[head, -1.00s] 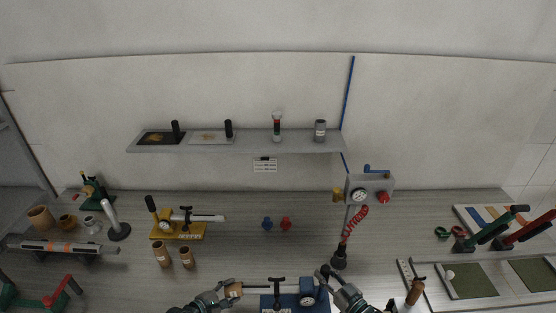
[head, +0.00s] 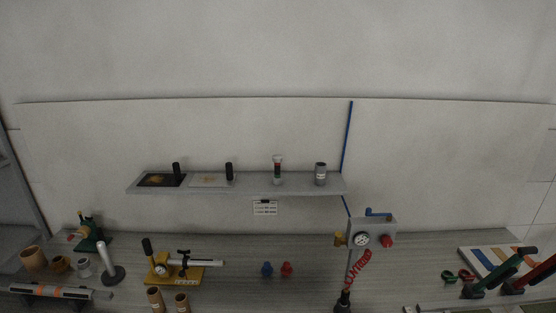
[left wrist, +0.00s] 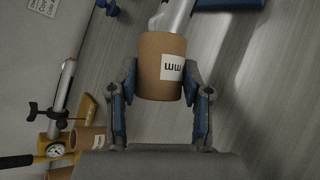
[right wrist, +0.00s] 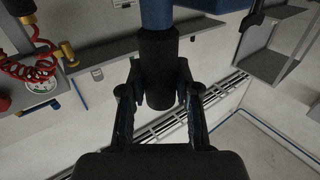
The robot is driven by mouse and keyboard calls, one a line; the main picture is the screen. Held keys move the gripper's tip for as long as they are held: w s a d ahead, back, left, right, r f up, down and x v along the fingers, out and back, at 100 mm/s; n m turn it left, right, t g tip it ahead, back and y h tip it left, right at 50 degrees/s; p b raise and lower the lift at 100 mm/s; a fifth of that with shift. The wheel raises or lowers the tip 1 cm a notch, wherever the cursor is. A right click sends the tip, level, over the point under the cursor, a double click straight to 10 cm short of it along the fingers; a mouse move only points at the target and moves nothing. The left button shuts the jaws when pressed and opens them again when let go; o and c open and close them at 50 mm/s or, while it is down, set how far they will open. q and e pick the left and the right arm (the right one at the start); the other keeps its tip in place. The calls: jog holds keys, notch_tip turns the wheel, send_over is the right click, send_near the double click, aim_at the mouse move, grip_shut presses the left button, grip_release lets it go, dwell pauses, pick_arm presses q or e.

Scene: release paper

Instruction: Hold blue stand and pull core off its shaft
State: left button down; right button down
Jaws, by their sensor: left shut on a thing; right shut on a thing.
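In the left wrist view a brown cardboard core (left wrist: 160,52) with a white label sits between the fingers of my left gripper (left wrist: 161,78), which is shut on it. A silver shaft (left wrist: 174,14) runs into the core's far end; how deep is hidden. A blue piece of the stand (left wrist: 230,3) shows at the top edge. In the right wrist view my right gripper (right wrist: 158,80) is shut on a black handle (right wrist: 158,52) below a blue part of the stand (right wrist: 157,13). The head view shows neither gripper nor the blue stand.
A yellow stand (head: 187,279) with its own shaft stands left on the bench, with loose cores (head: 155,299) in front. Red and blue knobs (head: 286,270) lie mid-bench. A gauge box (head: 372,234) with a red coiled hose is right. A grey shelf (head: 250,184) hangs behind.

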pick_arm(q)
jog(key=shift+w+a+r, duration=0.15)
jog(key=shift+a, duration=0.85)
jog(key=shift+w+a+r, duration=0.1)
jog(key=shift+a, duration=0.85)
